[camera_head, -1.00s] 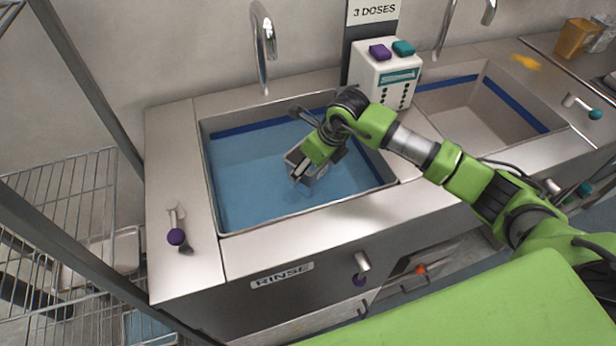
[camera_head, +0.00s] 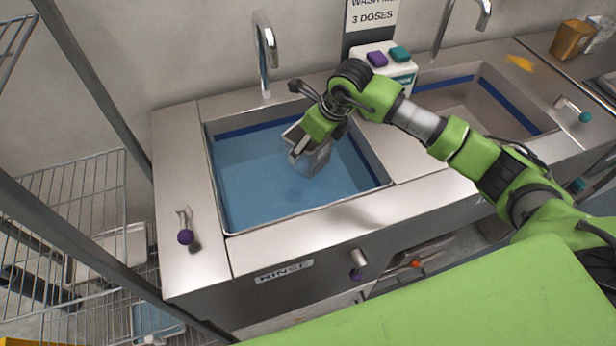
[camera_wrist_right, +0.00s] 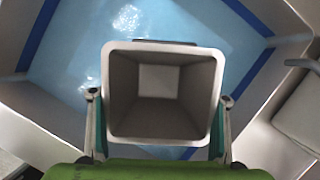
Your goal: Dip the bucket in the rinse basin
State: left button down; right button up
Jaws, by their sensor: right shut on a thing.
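The bucket (camera_head: 312,160) is a small grey square-mouthed vessel over the blue water of the rinse basin (camera_head: 225,205). My right gripper (camera_head: 304,143) is shut on it. In the wrist view the bucket (camera_wrist_right: 158,55) faces the camera mouth first, with the fingers of the right gripper (camera_wrist_right: 158,122) along its two sides. Its inside looks empty, with a pale square bottom. The bucket looks roughly upright and above the water, though I cannot tell the exact gap. The label under the basin reads RINSE. My left gripper is not in view.
A curved tap (camera_head: 266,50) stands behind the basin. A dispenser (camera_head: 402,68) with purple and teal buttons stands between it and a second basin (camera_head: 470,105). A purple-knobbed lever (camera_head: 185,232) is on the left counter. A wire rack (camera_head: 75,190) stands at the left.

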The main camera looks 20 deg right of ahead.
jog(key=shift+r+p, duration=2.4)
jog(key=shift+r, duration=2.4)
jog(key=shift+c, duration=0.2)
